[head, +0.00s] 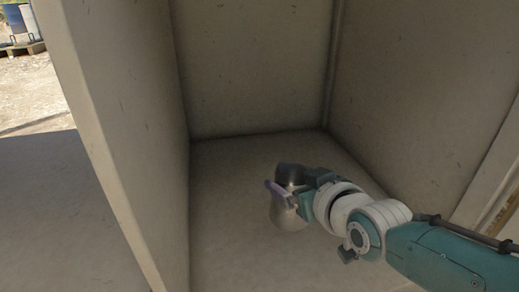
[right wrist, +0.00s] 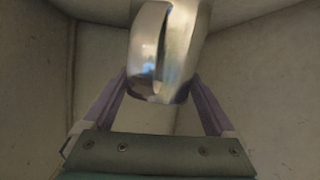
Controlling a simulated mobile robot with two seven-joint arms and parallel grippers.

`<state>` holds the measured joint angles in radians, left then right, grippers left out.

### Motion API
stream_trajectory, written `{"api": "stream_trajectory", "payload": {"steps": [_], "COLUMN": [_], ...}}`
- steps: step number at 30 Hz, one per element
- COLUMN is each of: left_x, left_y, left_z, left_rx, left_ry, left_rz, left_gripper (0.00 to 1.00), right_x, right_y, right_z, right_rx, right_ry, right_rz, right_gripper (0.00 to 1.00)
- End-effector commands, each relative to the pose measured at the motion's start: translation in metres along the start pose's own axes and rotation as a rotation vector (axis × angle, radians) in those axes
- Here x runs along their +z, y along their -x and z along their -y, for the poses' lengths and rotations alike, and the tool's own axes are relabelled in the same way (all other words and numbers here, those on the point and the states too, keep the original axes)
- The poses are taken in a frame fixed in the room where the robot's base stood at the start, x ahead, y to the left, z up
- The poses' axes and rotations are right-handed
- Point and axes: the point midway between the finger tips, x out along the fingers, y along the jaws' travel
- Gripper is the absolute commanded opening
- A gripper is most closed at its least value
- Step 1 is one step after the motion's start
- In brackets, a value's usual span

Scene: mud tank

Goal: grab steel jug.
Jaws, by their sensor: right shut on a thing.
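The steel jug (head: 288,215) is in the head view, inside the pale-walled tank, partly hidden behind my right gripper. My right gripper (head: 283,190) reaches in from the right with its fingers at the jug. In the right wrist view the shiny jug (right wrist: 165,50) sits between the two purple fingers of the gripper (right wrist: 165,90), with its curved handle facing the camera. The gripper is shut on the jug. The top of the jug is cut off in that view. I cannot tell whether the jug touches the floor. My left gripper is not in view.
Tall tank walls stand close on the left (head: 120,120), at the back (head: 255,65) and on the right (head: 430,90). The tank floor (head: 235,165) around the jug is bare. Blue barrels (head: 15,18) stand far off outside, at the upper left.

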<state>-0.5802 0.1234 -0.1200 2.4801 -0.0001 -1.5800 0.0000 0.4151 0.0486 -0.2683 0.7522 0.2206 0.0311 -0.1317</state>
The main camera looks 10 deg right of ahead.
Motion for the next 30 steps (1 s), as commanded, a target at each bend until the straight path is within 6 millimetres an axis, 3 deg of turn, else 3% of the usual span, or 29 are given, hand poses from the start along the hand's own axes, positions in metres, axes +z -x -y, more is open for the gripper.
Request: {"api": "stream_trajectory", "payload": {"steps": [1,15,30], "left_x": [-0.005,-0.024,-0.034], "left_y": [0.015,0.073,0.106], "left_z": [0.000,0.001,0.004], "left_rx": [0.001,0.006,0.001], "left_ry": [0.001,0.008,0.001], "left_rz": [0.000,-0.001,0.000], "left_gripper": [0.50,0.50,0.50], "right_x": [-0.017,-0.080,-0.117], "right_y": [0.006,0.032,0.048], "right_z": [-0.002,-0.006,-0.009], "right_rx": [0.001,0.001,0.001], "right_ry": [0.000,0.000,-0.001], "right_rz": [-0.004,-0.005,-0.003], "right_gripper": [0.00,0.00,0.00]}}
